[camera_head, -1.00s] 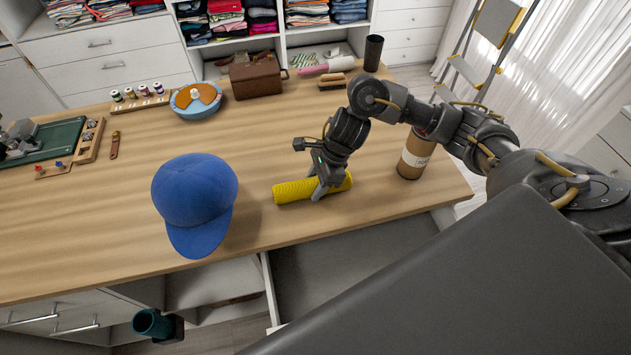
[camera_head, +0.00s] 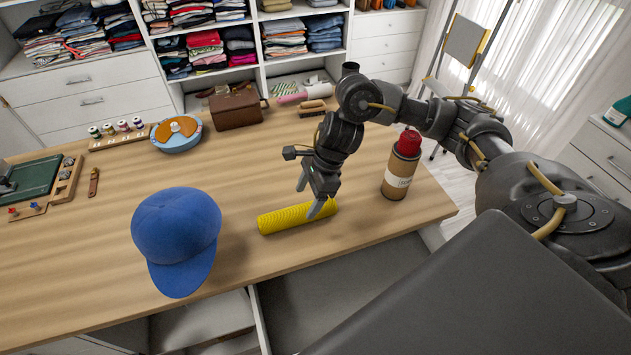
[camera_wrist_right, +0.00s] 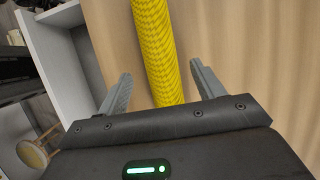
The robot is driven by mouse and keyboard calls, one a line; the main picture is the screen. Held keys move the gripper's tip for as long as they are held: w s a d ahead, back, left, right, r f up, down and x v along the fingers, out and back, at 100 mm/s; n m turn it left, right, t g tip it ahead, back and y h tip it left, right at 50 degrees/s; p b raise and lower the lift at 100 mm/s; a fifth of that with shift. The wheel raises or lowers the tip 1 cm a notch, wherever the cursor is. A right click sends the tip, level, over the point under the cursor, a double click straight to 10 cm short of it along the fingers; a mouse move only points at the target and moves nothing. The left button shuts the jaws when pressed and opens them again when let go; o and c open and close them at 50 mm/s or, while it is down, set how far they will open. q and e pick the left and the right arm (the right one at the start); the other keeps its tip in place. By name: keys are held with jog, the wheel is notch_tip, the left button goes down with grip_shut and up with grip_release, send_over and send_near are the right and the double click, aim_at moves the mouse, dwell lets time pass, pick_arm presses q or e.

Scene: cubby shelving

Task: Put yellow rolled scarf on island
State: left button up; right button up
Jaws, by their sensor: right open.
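The yellow rolled scarf (camera_head: 290,217) lies on the wooden island top (camera_head: 350,260) near its front edge, right of the blue cap. My right gripper (camera_head: 309,196) is open just above the scarf, with its fingers pointing down. In the right wrist view, the scarf (camera_wrist_right: 157,50) runs away from the gripper between the two spread fingers (camera_wrist_right: 157,90), and neither finger grips it. The scarf's near end is hidden behind the gripper body. My left gripper is not in view.
A blue cap (camera_head: 176,235) sits left of the scarf. A brown cylinder with a red top (camera_head: 402,165) stands to the right, near my right arm. A brown case (camera_head: 237,108) and blue round dish (camera_head: 177,134) stand farther back. Bare wood lies behind the scarf.

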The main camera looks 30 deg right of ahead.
jog(key=v, duration=0.6)
jog(key=shift+r+b, duration=0.25)
jog(key=shift+b, duration=0.1)
jog(key=shift+d, duration=0.1)
